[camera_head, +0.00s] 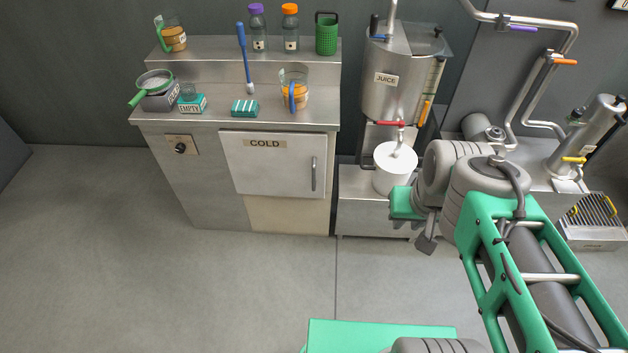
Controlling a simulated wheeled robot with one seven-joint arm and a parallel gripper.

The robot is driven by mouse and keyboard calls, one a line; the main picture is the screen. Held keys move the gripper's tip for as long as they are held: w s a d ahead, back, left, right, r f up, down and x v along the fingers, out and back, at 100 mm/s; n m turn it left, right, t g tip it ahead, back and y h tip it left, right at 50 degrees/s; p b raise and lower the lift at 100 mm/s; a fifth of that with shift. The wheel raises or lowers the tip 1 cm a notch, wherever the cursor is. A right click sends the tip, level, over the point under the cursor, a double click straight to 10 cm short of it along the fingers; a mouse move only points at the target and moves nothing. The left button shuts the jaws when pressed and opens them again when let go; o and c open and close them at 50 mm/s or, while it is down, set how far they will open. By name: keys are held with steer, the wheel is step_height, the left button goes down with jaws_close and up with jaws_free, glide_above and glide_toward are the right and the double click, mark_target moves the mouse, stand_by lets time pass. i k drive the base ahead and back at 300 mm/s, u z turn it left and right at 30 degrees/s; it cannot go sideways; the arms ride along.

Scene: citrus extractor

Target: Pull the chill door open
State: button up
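The chill door (262,166) is a pale grey panel marked COLD on the front of the steel counter. It looks shut. Its upright metal handle (314,174) is near the door's right edge. My gripper (426,243) is to the right of the door and handle, in front of the steel stand, and is apart from the handle. Only small dark parts of its end show below the green wrist piece, so I cannot tell whether its fingers are open or shut.
A dial (180,148) is left of the door. The countertop holds a green-handled strainer (153,85), small boxes and a jug (295,91). The JUICE tank (391,85) and white bucket (394,169) stand right, close to my arm. The floor (170,285) before the door is clear.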

mark_target(288, 164)
steer(key=u, duration=1.05)
steer(key=i, duration=0.95)
steer(key=u, duration=1)
steer(key=i, duration=0.25)
steer(key=u, duration=0.1)
